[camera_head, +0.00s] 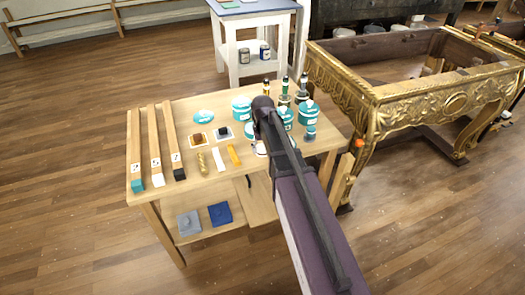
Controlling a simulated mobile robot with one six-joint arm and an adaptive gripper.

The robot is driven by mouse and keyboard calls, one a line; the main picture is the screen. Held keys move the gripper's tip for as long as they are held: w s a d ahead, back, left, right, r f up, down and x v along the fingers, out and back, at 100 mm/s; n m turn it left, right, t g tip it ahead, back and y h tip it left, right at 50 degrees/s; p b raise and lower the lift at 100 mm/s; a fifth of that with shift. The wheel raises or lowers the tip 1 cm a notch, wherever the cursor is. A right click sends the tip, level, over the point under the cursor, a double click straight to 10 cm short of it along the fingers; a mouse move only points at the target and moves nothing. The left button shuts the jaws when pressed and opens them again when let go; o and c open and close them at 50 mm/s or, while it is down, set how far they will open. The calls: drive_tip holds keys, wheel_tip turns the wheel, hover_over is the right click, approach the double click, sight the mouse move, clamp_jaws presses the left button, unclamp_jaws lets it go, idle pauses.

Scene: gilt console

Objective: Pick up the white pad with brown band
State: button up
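A small white piece (260,148) shows on the wooden table (180,188), just left of my dark arm and partly hidden by it. It may be the white pad, but I cannot make out a brown band. A flat white strip (219,160) lies left of it, between a twisted gold piece and an orange-yellow stick. My arm reaches over the right part of the table. Its fingers do not show.
Teal-and-white tubs (241,108) and several small bottles (303,88) crowd the back right. Three long wooden bars (154,146) lie at the left. Grey (188,223) and blue (220,214) folded pieces are on the lower shelf. A gilt console (420,100) stands close at the right.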

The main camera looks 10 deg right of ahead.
drive_tip(key=shift+r, duration=0.1)
idle(0.3)
wheel_tip(320, 180, up, 3)
drive_tip(key=p, duration=0.3)
drive_tip(key=s+r+p, duration=0.1)
drive_tip(key=s+p, duration=0.1)
drive_tip(key=s, duration=1.4)
drive_tip(key=shift+r, duration=0.4)
drive_tip(key=shift+a, duration=0.1)
drive_tip(key=shift+o, duration=1.2)
drive_tip(key=c, duration=0.3)
drive_tip(key=p, duration=0.5)
approach(262, 147)
drive_tip(key=w, duration=1.2)
drive_tip(key=shift+f, duration=0.2)
